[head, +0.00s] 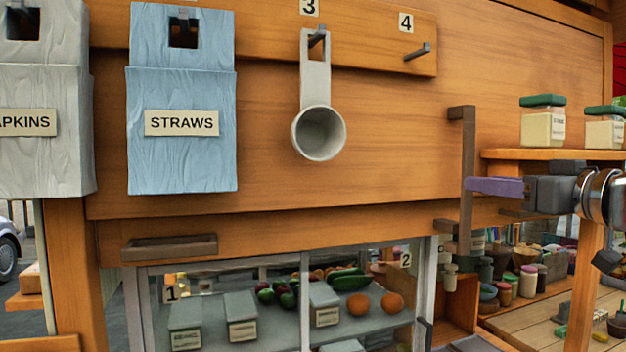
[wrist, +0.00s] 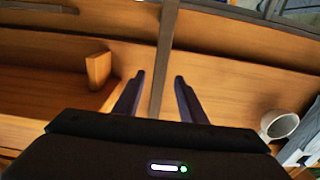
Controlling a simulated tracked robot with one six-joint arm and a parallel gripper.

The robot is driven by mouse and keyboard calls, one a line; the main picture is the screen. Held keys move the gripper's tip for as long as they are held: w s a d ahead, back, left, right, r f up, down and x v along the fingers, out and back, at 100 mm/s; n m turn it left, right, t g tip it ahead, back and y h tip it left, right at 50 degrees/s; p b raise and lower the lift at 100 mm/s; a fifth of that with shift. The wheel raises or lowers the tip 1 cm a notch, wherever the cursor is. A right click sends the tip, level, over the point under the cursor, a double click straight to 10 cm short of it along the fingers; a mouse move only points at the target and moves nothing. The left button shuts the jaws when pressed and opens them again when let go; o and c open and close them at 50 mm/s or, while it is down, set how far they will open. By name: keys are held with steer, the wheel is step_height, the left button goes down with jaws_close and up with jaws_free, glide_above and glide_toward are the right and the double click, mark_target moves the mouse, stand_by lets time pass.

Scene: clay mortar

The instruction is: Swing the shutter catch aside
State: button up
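A long brown bar (head: 467,165), which looks like the shutter catch, stands upright against the wooden shutter panel (head: 400,120) at right of centre in the head view. Its top end has a short stub and its lower end steps near the window frame. My gripper (head: 469,185) with purple fingers comes in from the right at the bar's middle height. In the wrist view the fingers of my gripper (wrist: 160,79) are apart, and the bar (wrist: 165,60) runs through the gap between them. I cannot tell whether either finger touches it.
A grey scoop (head: 319,134) hangs from hook 3, left of the bar. A blue STRAWS bag (head: 181,100) hangs further left. A shelf (head: 560,154) with green-lidded jars is close above my gripper on the right. Below is a glass case (head: 255,325) with food.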

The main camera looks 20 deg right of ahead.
steer(key=w, duration=0.6)
steer(key=shift+a, duration=0.1)
steer(key=shift+c, duration=0.4)
jaws_close()
